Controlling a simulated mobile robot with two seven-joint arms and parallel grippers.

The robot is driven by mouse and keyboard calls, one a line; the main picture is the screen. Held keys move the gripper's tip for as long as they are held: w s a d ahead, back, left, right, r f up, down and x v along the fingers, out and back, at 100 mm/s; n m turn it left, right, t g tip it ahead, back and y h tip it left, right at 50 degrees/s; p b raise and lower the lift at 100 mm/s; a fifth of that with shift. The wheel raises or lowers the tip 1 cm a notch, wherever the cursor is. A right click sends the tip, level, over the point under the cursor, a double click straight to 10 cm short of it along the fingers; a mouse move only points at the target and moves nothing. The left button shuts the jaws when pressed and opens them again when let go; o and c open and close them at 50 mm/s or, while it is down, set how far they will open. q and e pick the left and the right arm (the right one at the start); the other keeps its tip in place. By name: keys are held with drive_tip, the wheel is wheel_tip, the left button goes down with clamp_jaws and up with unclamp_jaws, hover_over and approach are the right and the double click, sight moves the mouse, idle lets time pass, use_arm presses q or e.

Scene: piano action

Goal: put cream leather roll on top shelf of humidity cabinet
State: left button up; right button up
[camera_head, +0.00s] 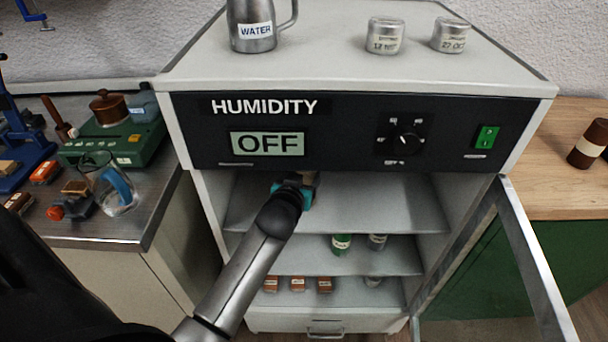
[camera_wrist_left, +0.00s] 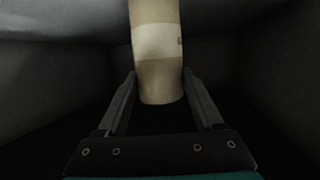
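The cream leather roll (camera_wrist_left: 158,82) has a pale band and sits between the fingers of my left gripper (camera_wrist_left: 160,76) in the left wrist view. Both fingertips appear to press against its sides. In the head view, my left gripper (camera_head: 303,188) reaches into the open humidity cabinet (camera_head: 360,82), above the top shelf (camera_head: 385,208). Only a small tan part of the roll shows there, just under the control panel. I cannot tell whether the roll touches the shelf. My right gripper is not in view.
The top shelf looks otherwise bare. Lower shelves hold a green jar (camera_head: 341,244), a grey jar (camera_head: 377,242) and several brown blocks (camera_head: 298,285). The glass door (camera_head: 535,265) stands open at right. A cluttered bench (camera_head: 120,228) is at left.

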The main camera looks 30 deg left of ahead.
use_arm(q)
drive_tip(key=o, duration=0.5)
drive_tip(key=shift+c, duration=0.2)
drive_tip(key=shift+r, duration=0.2)
drive_tip(key=p+v, duration=0.3)
drive_tip(key=v, duration=0.9)
